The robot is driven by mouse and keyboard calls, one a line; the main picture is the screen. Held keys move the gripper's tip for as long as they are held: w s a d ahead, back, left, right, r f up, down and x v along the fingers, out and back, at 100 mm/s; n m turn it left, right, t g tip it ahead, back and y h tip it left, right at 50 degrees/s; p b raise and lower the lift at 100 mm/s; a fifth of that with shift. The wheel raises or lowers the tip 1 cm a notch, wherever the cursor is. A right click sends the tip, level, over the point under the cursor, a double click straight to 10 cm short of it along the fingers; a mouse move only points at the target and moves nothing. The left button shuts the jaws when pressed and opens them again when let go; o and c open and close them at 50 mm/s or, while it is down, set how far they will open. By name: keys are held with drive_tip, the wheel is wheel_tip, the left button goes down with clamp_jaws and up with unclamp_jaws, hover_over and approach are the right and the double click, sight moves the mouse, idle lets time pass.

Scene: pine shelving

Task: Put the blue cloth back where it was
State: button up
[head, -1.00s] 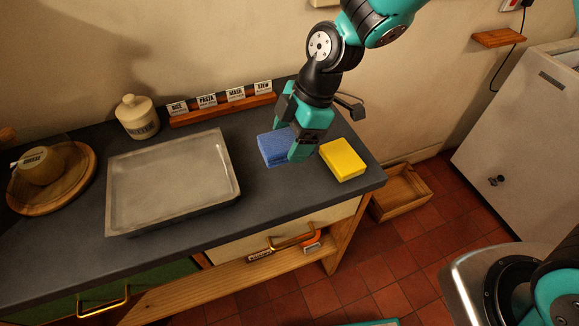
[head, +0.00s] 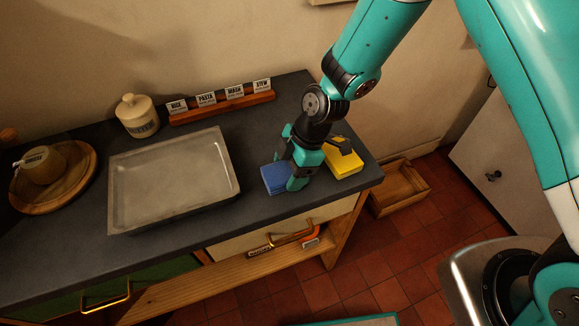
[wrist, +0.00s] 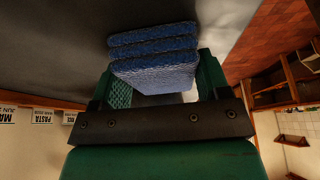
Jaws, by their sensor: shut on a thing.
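The folded blue cloth (head: 275,179) is near the front edge of the dark countertop, right of the metal tray. In the wrist view the cloth (wrist: 155,60) shows as stacked layers between the green fingers. My gripper (head: 292,162) points down and is shut on the cloth. Part of the cloth is hidden behind the fingers. I cannot tell whether its underside touches the countertop.
A yellow sponge-like block (head: 343,160) lies just right of my gripper, partly covered by it. The metal tray (head: 172,180) is to the left. A rack of label cards (head: 222,108) and a lidded jar (head: 136,116) stand behind. An open wooden box (head: 399,190) is on the floor.

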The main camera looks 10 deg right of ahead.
drive_tip(key=o, duration=0.9)
drive_tip(key=b+v, duration=0.2)
drive_tip(key=v, duration=0.9)
drive_tip(key=s+d+r+m, duration=0.3)
drive_tip(key=s+r+m, duration=0.4)
drive_tip(key=s, duration=0.1)
drive_tip(key=s+d+r+m+t, duration=0.1)
drive_tip(key=s+d+r+m, duration=0.3)
drive_tip(key=s+r+m, duration=0.3)
drive_tip(key=s+r, duration=0.1)
drive_tip(key=s, duration=0.1)
drive_tip(key=shift+s, duration=0.3)
drive_tip(key=shift+r, duration=0.1)
